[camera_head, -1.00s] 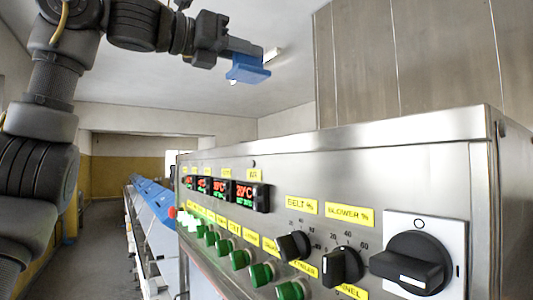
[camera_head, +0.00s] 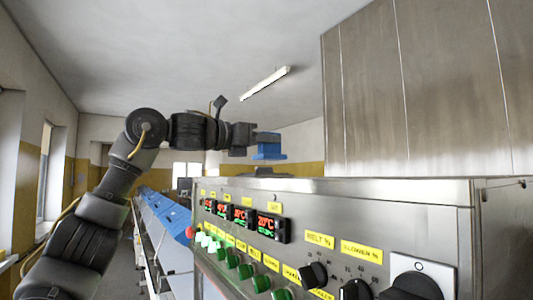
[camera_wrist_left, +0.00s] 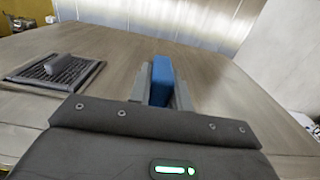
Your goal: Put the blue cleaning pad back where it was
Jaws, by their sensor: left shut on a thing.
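My left gripper (camera_head: 262,139) is shut on the blue cleaning pad (camera_head: 268,152). In the head view the pad hangs just above the top of the steel control cabinet (camera_head: 400,190). In the left wrist view the pad (camera_wrist_left: 161,80) stands as a blue block between the fingers of the left gripper (camera_wrist_left: 160,88). A dark ribbed tray with a grey raised handle-like bar (camera_wrist_left: 55,72) lies on the steel top, left of the pad and apart from it. Whether the pad touches the top cannot be told. My right gripper is not in view.
The cabinet front carries displays (camera_head: 243,217), green buttons (camera_head: 246,271) and black knobs (camera_head: 313,275). A tall steel panel (camera_head: 430,90) rises behind it on the right. Blue covers (camera_head: 165,215) line the machine at left. The steel top around the pad (camera_wrist_left: 210,75) is largely clear.

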